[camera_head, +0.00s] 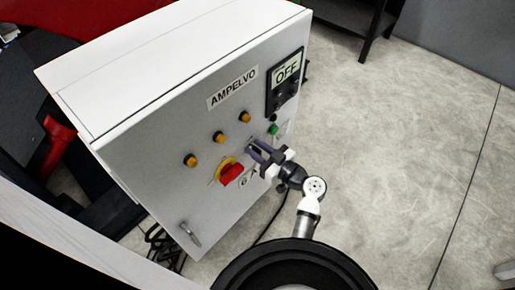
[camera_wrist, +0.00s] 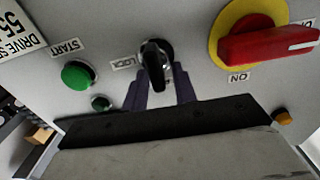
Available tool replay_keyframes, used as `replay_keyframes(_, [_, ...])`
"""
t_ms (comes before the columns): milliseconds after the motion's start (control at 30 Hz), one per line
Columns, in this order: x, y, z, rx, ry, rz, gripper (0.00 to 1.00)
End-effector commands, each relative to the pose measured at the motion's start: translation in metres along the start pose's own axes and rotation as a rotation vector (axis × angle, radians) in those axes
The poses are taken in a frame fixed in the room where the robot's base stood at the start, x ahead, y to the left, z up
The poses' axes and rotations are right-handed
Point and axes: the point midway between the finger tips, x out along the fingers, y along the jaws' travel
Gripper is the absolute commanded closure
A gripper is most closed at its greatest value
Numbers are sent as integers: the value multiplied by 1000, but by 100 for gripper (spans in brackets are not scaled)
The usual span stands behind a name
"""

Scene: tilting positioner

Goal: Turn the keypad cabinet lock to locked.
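The cabinet lock (camera_wrist: 155,58) is a black knob on a dark round collar, next to a LOCK label (camera_wrist: 124,63) in the wrist view. Its handle points roughly up and down in that picture, tilted slightly. My gripper (camera_wrist: 163,78) has its two purple fingers on either side of the knob's lower end. The left finger is close to the knob, and a gap shows at the right finger; contact is unclear. In the head view my gripper (camera_head: 254,150) is at the grey cabinet front (camera_head: 150,150), and its fingers hide most of the lock.
A red rotary switch (camera_head: 232,175) on a yellow plate sits beside my fingers. A green START button (camera_wrist: 80,75) is on the lock's other side. Several orange lamps (camera_head: 218,137) and an OFF display (camera_head: 287,70) are above. Open floor (camera_head: 410,150) lies right of the cabinet.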

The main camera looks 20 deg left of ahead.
Motion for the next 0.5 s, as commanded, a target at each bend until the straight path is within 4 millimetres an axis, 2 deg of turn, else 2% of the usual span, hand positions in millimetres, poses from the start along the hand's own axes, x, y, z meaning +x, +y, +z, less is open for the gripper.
replay_keyframes(33, [0,0,0,0,0,0,79])
replay_keyframes(200, [0,0,0,0,0,0,100])
replay_keyframes(500, [0,1,0,16,0,1,100])
